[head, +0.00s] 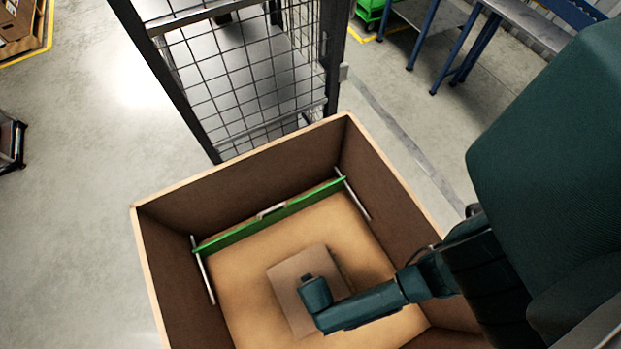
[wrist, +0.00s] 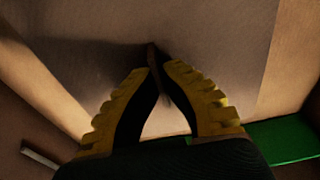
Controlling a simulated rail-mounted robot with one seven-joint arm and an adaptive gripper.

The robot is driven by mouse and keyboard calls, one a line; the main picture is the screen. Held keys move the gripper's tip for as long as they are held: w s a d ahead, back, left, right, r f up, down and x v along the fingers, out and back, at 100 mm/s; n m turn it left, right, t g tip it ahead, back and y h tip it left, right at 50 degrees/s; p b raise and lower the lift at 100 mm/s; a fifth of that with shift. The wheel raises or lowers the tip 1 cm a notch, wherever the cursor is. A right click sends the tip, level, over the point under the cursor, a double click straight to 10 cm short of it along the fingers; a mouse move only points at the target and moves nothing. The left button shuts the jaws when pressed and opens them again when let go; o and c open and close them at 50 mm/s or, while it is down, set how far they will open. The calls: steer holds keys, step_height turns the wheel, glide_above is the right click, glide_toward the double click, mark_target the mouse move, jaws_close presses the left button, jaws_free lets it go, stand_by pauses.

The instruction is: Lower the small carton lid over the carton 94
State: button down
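The small carton lid (head: 287,273) is a flat brown panel inside a large open-topped box, below the end of my arm in the head view. Its greyish-brown face fills most of the wrist view (wrist: 220,40). My gripper (wrist: 157,68) has two yellow-backed black fingers, brought together at the tips around a thin brown upright piece that rises from the lid. In the head view my wrist hides the fingers. A dark shadow lies right of the lid. I cannot pick out carton 94; no number is readable, and anything beneath the lid is hidden.
The large box (head: 240,176) has high brown walls close around my arm. A green bar (head: 272,216) with a light handle runs along its far side, between pale rails (head: 203,270). A wire mesh cage (head: 250,75) stands behind. The tan floor left of the lid is bare.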

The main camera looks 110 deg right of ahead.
steer(key=c, duration=1.2)
jaws_free()
steer(key=shift+o, duration=0.2)
step_height(320, 180, up, 19)
steer(key=a+p, duration=0.1)
steer(key=p, duration=0.7)
steer(key=shift+a+p, duration=0.2)
steer(key=shift+p, duration=0.2)
